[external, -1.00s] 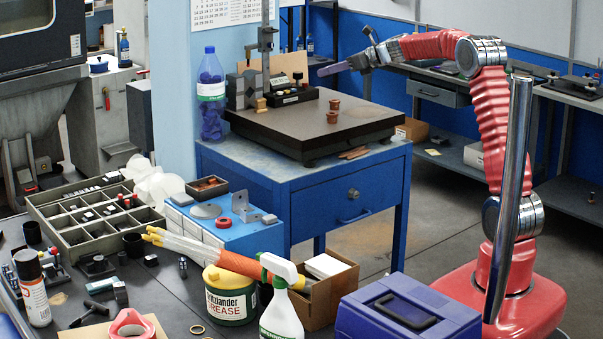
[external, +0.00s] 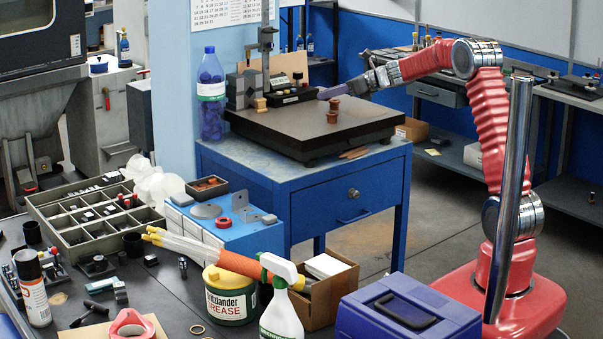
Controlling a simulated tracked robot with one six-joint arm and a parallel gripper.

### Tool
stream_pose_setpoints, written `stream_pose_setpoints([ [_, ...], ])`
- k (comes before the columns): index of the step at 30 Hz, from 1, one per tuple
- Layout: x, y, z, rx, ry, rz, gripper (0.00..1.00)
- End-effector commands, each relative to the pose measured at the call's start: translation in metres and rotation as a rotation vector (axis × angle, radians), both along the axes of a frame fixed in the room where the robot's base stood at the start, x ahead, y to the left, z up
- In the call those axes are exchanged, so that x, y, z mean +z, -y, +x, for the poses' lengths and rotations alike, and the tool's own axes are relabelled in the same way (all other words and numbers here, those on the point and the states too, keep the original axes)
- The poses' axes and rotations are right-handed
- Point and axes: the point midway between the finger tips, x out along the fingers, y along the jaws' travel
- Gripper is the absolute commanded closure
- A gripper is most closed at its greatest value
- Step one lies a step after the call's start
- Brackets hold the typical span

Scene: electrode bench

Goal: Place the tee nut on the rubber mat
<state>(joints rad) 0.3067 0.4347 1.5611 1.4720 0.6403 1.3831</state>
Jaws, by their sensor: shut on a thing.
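My gripper (external: 352,86) is over the back right of the dark plate on the blue cabinet. It is shut on a slim purple bar-shaped piece (external: 330,93), which points left. The piece is small here, and I cannot tell for sure that it is the tee nut. It appears just above and behind two small brown pieces (external: 332,117) on the plate; I cannot tell whether it touches them. I cannot pick out the rubber mat with certainty. The dark flat plate (external: 290,125) is the broad surface below my gripper.
A height gauge (external: 266,50) and a black box with knobs (external: 292,95) stand at the plate's back left. A blue-capped bottle (external: 211,95) stands left of the plate. The plate's front and middle are clear. A blue toolbox (external: 408,312) is near my base.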

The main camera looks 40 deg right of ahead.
Motion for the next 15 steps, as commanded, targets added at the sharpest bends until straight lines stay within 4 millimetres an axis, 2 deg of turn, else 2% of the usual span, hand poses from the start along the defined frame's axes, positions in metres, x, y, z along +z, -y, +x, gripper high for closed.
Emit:
stream_pose_setpoints([
  [3,-0.008,0.000,0.000,0.000,0.001,0.000,1.00],
  [12,-0.009,0.000,0.000,0.000,0.001,0.000,1.00],
  [15,-0.016,0.000,0.000,0.000,0.000,0.000,1.00],
])
